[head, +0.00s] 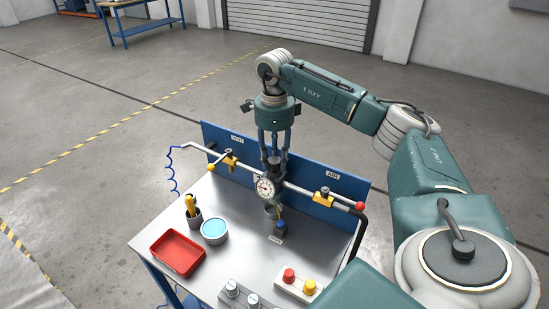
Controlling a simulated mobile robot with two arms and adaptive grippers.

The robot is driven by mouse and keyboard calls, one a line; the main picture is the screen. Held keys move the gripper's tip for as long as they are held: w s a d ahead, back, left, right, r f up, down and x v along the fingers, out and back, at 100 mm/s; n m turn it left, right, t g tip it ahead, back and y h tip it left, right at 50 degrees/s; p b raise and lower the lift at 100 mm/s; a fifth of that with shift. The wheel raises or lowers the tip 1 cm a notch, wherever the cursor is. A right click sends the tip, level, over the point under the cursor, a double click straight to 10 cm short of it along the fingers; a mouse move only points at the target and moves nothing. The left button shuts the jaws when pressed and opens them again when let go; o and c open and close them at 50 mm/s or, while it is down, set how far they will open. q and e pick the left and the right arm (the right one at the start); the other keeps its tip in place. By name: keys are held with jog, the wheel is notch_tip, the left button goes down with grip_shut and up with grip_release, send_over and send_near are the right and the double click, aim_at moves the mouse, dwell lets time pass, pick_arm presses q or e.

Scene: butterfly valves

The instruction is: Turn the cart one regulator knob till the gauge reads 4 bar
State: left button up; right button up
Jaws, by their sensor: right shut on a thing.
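The cart (195,222) has a grey metal top and a blue back panel. The regulator knob (274,160) is dark and sits on top of the regulator in the pipe line, at the middle of the panel. The round white gauge (265,188) is on the regulator's front; its needle is too small to read. My right gripper (274,155) points down from above, its fingers around the knob and shut on it. The fingers partly cover the knob. My left gripper is not in view.
Yellow valves sit on the pipe at the left (230,163) and right (323,197). A button box (298,284) is at the front.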

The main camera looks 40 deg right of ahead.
aim_at(275, 160)
jog(key=m, duration=0.6)
jog(key=shift+w+r+m, duration=0.1)
jog(key=shift+r+m, duration=0.05)
jog(key=shift+m, duration=0.15)
jog(key=m, duration=0.5)
jog(key=shift+p, duration=0.3)
jog(key=o, duration=0.9)
notch_tip(275, 160, up, 12)
dwell(0.6)
